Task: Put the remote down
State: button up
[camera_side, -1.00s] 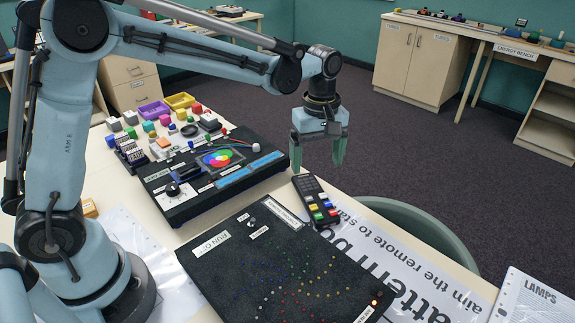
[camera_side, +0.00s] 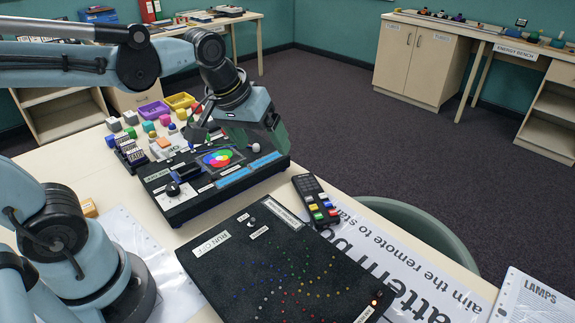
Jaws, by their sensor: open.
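The remote (camera_side: 315,203) is a slim black handset with red, yellow, green, blue and white buttons. It lies on the table at the right edge, between the black board with coloured dots and the table edge, its lower end by the printed sheet. My gripper (camera_side: 240,138) is open, up and to the left of the remote, over the black box with the coloured circles. Nothing shows between its green fingers; one finger is partly hidden by the hand. The gripper and the remote are clearly apart.
The black dotted board (camera_side: 275,275) fills the front of the table. The black box (camera_side: 185,208) with a dial and wires stands behind it. Coloured blocks and purple (camera_side: 153,110) and yellow trays (camera_side: 180,100) sit farther back.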

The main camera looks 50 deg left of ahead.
jog(key=shift+s+a+f+m+t, duration=0.3)
jog(key=shift+s+f+m+t, duration=0.1)
jog(key=shift+s+m, duration=0.35)
jog(key=shift+s+a+f+m+t, duration=0.25)
jog(key=shift+s+f+m+t, duration=0.15)
jog(key=shift+s+m, duration=0.35)
jog(key=shift+s+a+f+m+t, duration=0.35)
jog(key=shift+s+m, duration=0.25)
jog(key=shift+s, duration=0.2)
